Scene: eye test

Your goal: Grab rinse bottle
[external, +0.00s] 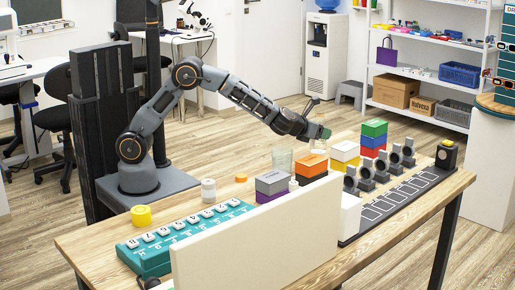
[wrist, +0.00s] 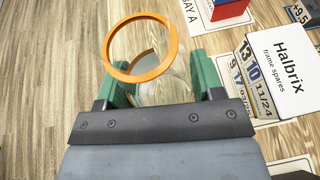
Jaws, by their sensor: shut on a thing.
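My gripper (external: 319,133) is above the back part of the table. In the wrist view, its green fingers (wrist: 157,74) are shut on a clear round vessel with an orange rim (wrist: 172,88), one finger on each side. The vessel (external: 318,147) shows faintly under the fingers in the external view. Its lower part is hidden by the gripper in the wrist view. No readable label marks it as the rinse bottle. A small white bottle (external: 208,191) and a clear glass jar (external: 283,159) stand on the table, apart from my gripper.
Stacked coloured boxes (external: 373,139) and a row of grey stands (external: 380,168) are right of my gripper. A white Halbrix box (wrist: 284,70) is near it in the wrist view. A cream panel (external: 255,235) stands along the front. A teal rack (external: 185,238) and yellow roll (external: 141,215) are left.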

